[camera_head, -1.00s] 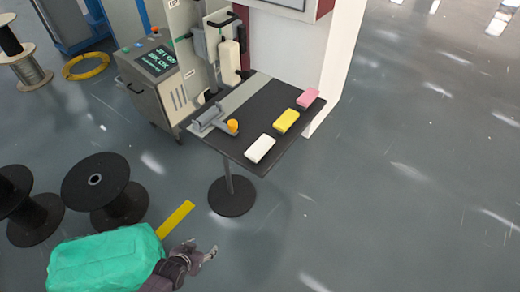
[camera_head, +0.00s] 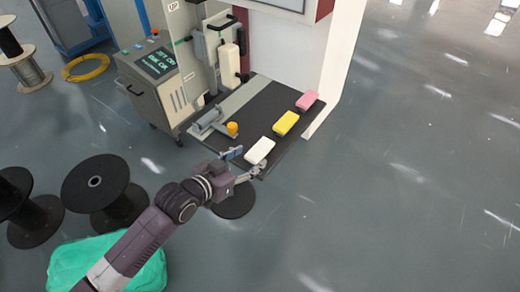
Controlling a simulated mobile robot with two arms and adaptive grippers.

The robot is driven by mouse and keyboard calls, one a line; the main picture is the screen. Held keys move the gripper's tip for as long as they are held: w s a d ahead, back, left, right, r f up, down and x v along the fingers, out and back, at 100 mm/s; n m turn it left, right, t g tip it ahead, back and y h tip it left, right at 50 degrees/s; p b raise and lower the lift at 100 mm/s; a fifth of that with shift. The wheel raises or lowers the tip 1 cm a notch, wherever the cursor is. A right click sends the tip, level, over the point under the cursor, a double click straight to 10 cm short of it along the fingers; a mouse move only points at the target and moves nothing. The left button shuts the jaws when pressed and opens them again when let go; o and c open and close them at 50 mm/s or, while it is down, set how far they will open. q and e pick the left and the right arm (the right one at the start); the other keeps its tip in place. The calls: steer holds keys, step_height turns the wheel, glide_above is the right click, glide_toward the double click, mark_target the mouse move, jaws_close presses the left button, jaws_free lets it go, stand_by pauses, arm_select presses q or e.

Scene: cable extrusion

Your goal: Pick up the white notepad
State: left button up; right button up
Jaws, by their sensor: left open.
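The white notepad (camera_head: 260,150) lies flat at the near edge of the small dark table (camera_head: 267,98). My left gripper (camera_head: 245,163) is at that near edge, just left of and below the notepad in the picture. It is open, with one finger on the far left side and the other near the table's front corner. The notepad is close to the space between the fingers; I cannot tell whether they touch it. My right gripper is not in view.
A yellow notepad (camera_head: 286,123) and a pink notepad (camera_head: 307,101) lie in a row behind the white one. A grey tool (camera_head: 208,120) and an orange knob (camera_head: 232,128) are at the table's left. Black spools (camera_head: 95,182) stand on the floor. The right floor is clear.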

mark_target(259, 150)
arm_select(q)
steer(key=x, duration=0.2)
steer(key=p+x, duration=0.1)
steer(key=x, duration=0.1)
steer(key=shift+w+a+f, duration=0.15)
steer(key=shift+w+a, duration=0.1)
steer(key=shift+w+d+f, duration=0.25)
steer(key=shift+w+d, duration=0.05)
steer(key=shift+w, duration=0.05)
steer(key=shift+c, duration=0.5)
steer(key=c, duration=1.2)
steer(key=shift+o, duration=0.2)
steer(key=shift+r, duration=0.1)
